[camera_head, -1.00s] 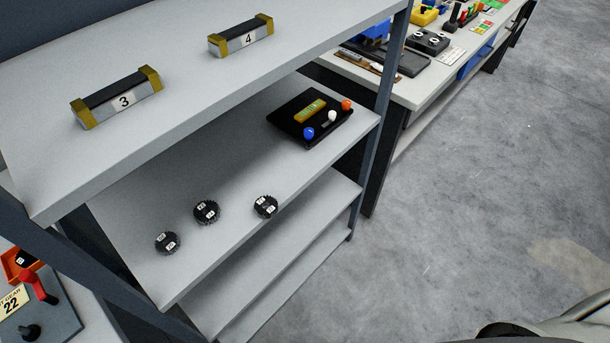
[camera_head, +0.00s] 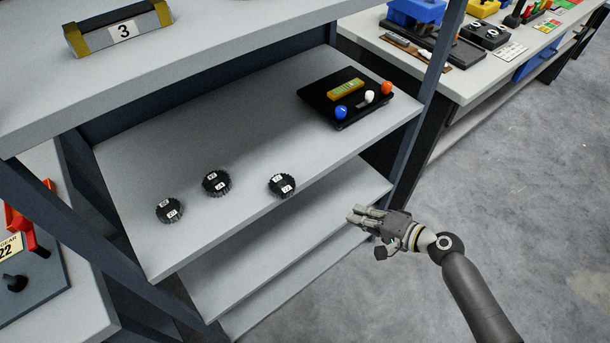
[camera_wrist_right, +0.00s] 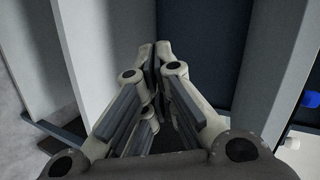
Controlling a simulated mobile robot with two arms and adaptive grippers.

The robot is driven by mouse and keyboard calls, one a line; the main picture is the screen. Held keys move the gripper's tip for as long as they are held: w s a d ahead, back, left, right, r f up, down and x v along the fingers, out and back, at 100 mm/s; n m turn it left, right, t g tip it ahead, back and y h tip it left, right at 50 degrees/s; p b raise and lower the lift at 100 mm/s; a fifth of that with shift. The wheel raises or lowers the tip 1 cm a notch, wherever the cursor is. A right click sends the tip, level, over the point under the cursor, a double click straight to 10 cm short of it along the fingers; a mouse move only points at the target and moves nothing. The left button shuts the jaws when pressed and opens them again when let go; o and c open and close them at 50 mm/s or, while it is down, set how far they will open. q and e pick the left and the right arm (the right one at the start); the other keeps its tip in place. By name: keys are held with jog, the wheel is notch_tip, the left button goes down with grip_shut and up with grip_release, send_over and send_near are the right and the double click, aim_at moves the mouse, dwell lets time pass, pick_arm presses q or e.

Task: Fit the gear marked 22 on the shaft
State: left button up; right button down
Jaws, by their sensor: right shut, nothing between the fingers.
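Three black gears lie on the middle shelf: a left gear (camera_head: 169,210), a middle gear (camera_head: 216,183) and a right gear (camera_head: 282,186). Each has small white number labels, too small to read surely in the head view. The shaft (camera_head: 14,283) is a short black post on a grey plate at the lower left, beside a yellow sign (camera_head: 10,247) reading "GEAR 22". No gear is seen on it. My right gripper (camera_head: 352,215) is shut and empty, right of the gears and in front of the shelf unit. Its closed fingers show in the wrist view (camera_wrist_right: 155,75). My left gripper is not in view.
A black tray (camera_head: 347,119) with coloured balls sits at the right of the gear shelf (camera_head: 130,160). A part marked 3 (camera_head: 118,31) lies on the shelf above. A shelf post (camera_head: 437,75) stands at the right. A red lever (camera_head: 30,236) is near the shaft.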

aim_at(303, 183)
jog(key=s+a+r+n+y+b, duration=0.1)
jog(key=a+r+y, duration=0.2)
jog(key=r, duration=0.5)
jog(key=s+a+r+n+y+b, duration=0.1)
jog(key=a+r+y, duration=0.15)
jog(key=r, duration=0.55)
jog(key=shift+g+y, duration=0.25)
jog(key=shift+g, duration=0.15)
jog(key=p+x, duration=0.1)
jog(key=x, duration=0.3)
jog(key=p+x, duration=0.2)
jog(key=x, duration=0.3)
jog(key=shift+w+d+r, duration=0.2)
jog(key=shift+w, duration=0.1)
jog(key=shift+w+a+f, duration=0.1)
jog(key=shift+w+a, duration=0.15)
jog(key=shift+a, duration=0.15)
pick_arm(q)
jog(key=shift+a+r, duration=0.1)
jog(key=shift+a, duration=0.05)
pick_arm(e)
jog(key=shift+s, duration=0.1)
jog(key=shift+s+a, duration=0.15)
jog(key=shift+s, duration=0.8)
jog(key=shift+s+a, duration=0.15)
jog(key=shift+s, duration=0.8)
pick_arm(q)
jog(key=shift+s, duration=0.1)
